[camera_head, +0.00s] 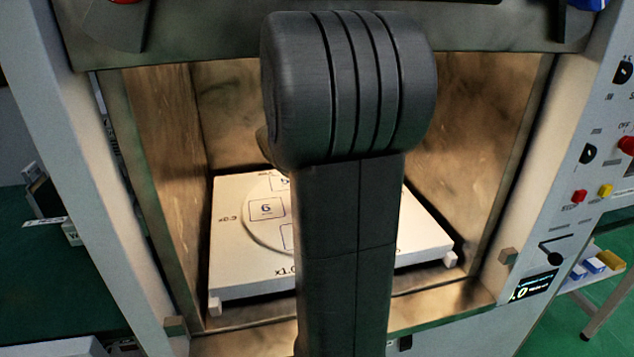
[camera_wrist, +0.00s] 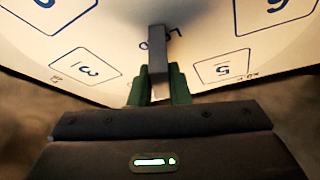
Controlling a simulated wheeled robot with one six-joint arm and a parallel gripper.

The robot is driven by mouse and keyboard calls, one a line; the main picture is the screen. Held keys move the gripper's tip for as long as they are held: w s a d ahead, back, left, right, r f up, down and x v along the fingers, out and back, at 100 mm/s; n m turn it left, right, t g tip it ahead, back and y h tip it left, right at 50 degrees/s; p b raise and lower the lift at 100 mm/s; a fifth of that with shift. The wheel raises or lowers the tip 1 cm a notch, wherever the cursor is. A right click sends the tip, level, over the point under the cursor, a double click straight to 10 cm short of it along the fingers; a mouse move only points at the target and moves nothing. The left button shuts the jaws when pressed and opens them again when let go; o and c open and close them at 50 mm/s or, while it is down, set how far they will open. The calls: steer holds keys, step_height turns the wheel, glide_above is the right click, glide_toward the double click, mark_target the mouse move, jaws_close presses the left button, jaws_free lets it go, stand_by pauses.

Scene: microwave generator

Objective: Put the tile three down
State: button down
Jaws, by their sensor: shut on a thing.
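My gripper (camera_wrist: 158,88) shows in the wrist view with its two green fingers shut on a thin grey tile (camera_wrist: 158,50), seen nearly edge-on. No number shows on the tile. It stands out from the fingers over printed lettering on a white board; I cannot tell whether it touches the board. A printed square marked 3 (camera_wrist: 85,66) lies to the left of the tile, and a square marked 5 (camera_wrist: 222,69) to the right. In the head view my arm hides the gripper and the tile.
In the head view the white board (camera_head: 233,283) lies on the floor of an open, lit chamber. A round plate (camera_head: 249,229) with numbered squares, one marked 6 (camera_head: 266,209), is on it. Chamber walls (camera_head: 165,150) close in on both sides. A control panel (camera_head: 590,190) is at right.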

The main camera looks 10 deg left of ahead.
steer(key=shift+f, duration=0.25)
steer(key=c, duration=1.4)
jaws_free()
steer(key=shift+o, duration=0.2)
steer(key=shift+r, duration=0.15)
steer(key=shift+r+p, duration=0.3)
steer(key=p+v, duration=0.1)
steer(key=v, duration=1.1)
steer(key=shift+f, duration=0.1)
